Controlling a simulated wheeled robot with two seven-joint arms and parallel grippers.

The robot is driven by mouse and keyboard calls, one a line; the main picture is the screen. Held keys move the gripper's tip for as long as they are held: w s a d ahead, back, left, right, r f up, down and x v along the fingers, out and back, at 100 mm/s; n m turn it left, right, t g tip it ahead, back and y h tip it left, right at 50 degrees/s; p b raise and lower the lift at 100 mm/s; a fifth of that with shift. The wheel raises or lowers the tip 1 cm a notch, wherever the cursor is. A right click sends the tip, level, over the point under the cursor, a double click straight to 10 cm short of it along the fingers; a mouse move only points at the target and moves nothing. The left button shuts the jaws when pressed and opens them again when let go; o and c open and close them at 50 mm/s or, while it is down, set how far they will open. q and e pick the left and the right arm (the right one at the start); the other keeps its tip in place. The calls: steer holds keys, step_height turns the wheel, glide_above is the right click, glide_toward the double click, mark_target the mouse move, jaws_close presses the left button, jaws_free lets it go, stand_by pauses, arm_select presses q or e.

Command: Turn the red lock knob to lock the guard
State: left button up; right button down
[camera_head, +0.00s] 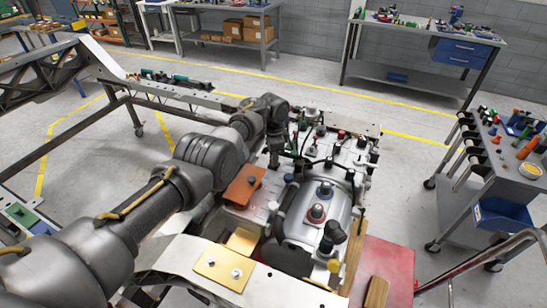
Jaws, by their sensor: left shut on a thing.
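The silver chassis fixture (265,212) stands in the middle, with a rounded silver guard-like housing (301,208) on it. A grey knob on a red base (317,212) stands on this housing. A smaller red-topped part (341,134) stands farther back. I cannot tell for sure which one is the lock knob. My left arm reaches in from the left, and my left gripper (275,158) points down over the fixture's back left part, apart from the red-based knob. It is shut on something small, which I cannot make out. My right gripper is not in view.
Black knobs and posts crowd the fixture. A grey tool cart (510,180) stands at the right. A workbench (425,35) stands behind. Clear floor lies between them.

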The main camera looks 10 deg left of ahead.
arm_select(q)
steer(key=shift+f+m+b, duration=0.15)
steer(key=shift+m+b, duration=0.7)
steer(key=shift+m, duration=1.45)
steer(key=o, duration=1)
step_height(320, 180, up, 11)
